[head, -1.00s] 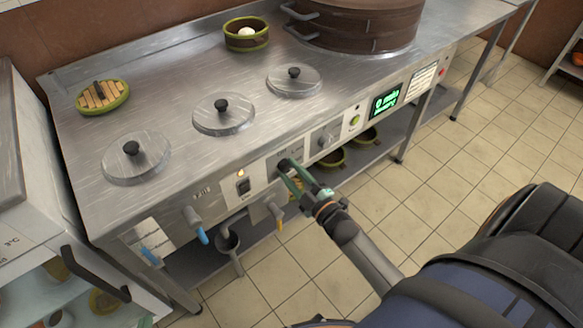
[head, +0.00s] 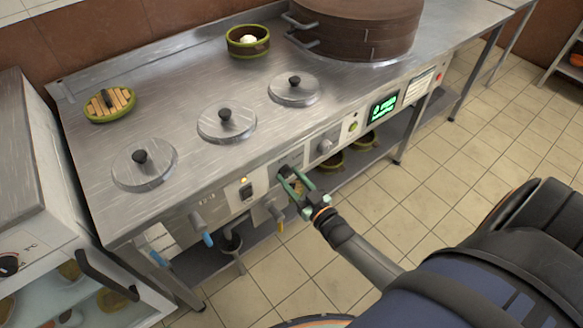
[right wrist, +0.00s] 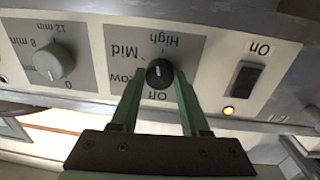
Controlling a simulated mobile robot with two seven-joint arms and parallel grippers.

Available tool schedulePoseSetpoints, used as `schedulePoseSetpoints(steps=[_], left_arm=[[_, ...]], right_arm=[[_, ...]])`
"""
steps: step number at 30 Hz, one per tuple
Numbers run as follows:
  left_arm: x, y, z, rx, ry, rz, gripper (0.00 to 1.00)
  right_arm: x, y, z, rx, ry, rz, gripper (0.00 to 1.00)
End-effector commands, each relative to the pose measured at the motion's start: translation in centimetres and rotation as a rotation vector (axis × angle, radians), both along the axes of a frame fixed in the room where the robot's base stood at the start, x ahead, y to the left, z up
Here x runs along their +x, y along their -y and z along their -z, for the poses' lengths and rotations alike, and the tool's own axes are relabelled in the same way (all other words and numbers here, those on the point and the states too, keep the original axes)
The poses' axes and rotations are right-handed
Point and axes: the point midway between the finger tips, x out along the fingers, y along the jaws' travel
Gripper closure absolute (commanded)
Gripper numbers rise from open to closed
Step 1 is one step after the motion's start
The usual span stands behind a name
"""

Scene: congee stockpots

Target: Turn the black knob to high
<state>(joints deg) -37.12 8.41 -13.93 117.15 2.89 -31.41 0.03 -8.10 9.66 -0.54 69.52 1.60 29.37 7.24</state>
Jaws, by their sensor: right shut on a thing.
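The black knob (head: 284,171) is on the front panel of the steel stockpot counter (head: 90,180). In the right wrist view the black knob (right wrist: 159,73) sits on a grey plate, upside down, marked Off, Low, Mid and High. A small pale mark shows on its face, but I cannot tell surely which label it points to. My right gripper (head: 290,176) is at the knob. In the right wrist view the green fingers of the right gripper (right wrist: 160,84) are on either side of it, shut on it. My left gripper is not in view.
A rocker switch (right wrist: 243,84) marked On, with a lit amber lamp (right wrist: 228,110), is beside the knob. A grey timer knob (right wrist: 54,60) is on its other side. Blue-handled (head: 207,238) and yellow-handled (head: 279,224) taps stick out below the panel.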

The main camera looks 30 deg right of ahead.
Motion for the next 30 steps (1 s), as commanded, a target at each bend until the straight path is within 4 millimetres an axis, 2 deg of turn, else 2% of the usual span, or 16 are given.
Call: schedulePoseSetpoints(steps=[12,29,30], left_arm=[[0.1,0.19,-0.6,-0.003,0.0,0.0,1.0],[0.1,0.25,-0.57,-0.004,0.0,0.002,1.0],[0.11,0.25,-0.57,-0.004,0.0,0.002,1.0]], right_arm=[[0.02,0.05,-0.08,0.198,-0.015,0.001,1.0],[0.04,0.03,-0.06,0.23,-0.017,0.0,1.0],[0.04,0.03,-0.06,0.23,-0.017,0.0,0.52]])
